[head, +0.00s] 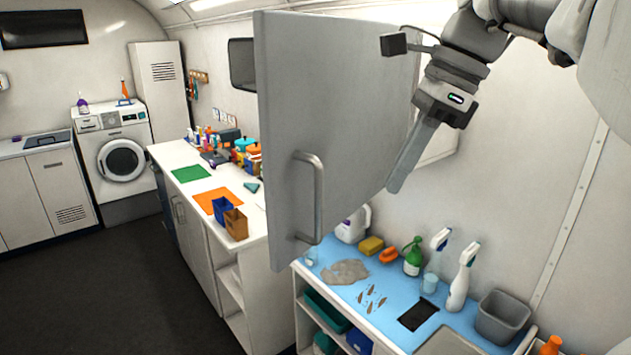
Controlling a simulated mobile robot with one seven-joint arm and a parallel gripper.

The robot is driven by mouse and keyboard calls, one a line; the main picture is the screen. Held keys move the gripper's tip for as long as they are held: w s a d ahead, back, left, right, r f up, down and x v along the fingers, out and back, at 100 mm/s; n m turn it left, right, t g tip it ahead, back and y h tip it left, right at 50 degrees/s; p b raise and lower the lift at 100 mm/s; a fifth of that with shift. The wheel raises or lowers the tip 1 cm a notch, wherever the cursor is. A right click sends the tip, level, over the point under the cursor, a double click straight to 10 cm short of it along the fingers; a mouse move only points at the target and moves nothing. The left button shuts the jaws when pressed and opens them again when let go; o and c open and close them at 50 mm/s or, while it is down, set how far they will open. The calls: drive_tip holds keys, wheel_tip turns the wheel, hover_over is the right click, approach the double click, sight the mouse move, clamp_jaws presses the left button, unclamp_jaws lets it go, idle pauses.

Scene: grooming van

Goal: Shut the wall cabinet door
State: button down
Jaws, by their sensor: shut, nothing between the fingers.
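The wall cabinet door (335,120) is a large grey panel in the middle of the head view. It stands swung open, out into the room, with a vertical bar handle (313,197) near its lower left edge. My gripper (396,188) is to the right of the handle, in front of the wall. Its fingers are together and empty, pointing down and left. The fingertips are close to the door's lower right edge; I cannot tell whether they touch it. The inside of the cabinet is mostly hidden behind the door and my arm.
Below is a blue-topped counter (345,284) with a green spray bottle (412,257), white spray bottles (461,280) and a grey bin (503,318). A white counter (185,155) with coloured items runs back left towards a washing machine (115,155). The dark floor (110,290) at left is clear.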

drive_tip(key=a+f, duration=0.7)
drive_tip(key=f, duration=0.1)
drive_tip(key=shift+w+a+f, duration=0.25)
drive_tip(key=shift+w+f, duration=0.1)
drive_tip(key=shift+w, duration=0.1)
